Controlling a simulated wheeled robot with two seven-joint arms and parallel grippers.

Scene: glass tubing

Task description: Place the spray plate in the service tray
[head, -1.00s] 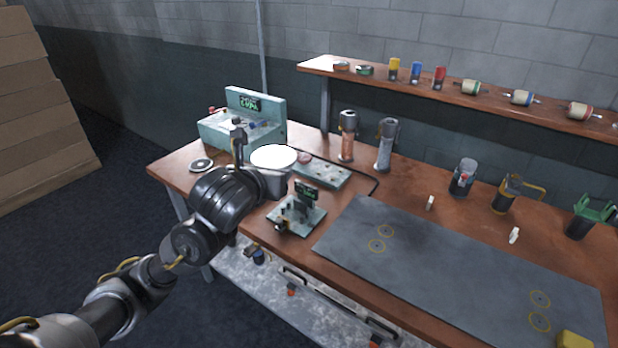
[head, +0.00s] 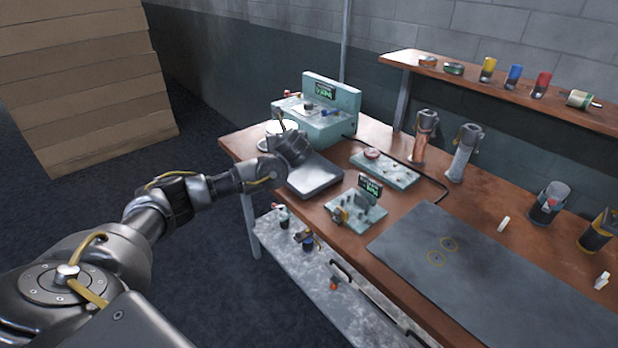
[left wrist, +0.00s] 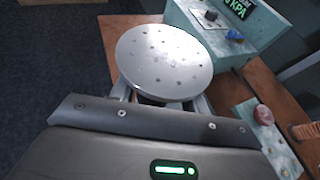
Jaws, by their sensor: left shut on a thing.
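The spray plate is a round, pale metal disc with small holes (left wrist: 165,62), filling the upper middle of the left wrist view. My left gripper (left wrist: 160,97) is shut on its near edge, with a finger showing on either side below the disc. In the head view my left gripper (head: 290,146) is over the bench's left end, in front of the gauge box, and mostly hides the plate (head: 272,130). A worn pale metal tray or shelf (head: 300,275) lies below the bench front; I cannot tell whether it is the service tray. My right gripper is not in view.
The teal gauge box (head: 335,95) stands close behind the plate. A teal plate (head: 385,170) and small gauge stand (head: 357,210) are to the right. A dark mat (head: 480,275) has clear room. Valve-like parts (head: 305,240) sit on the lower tray.

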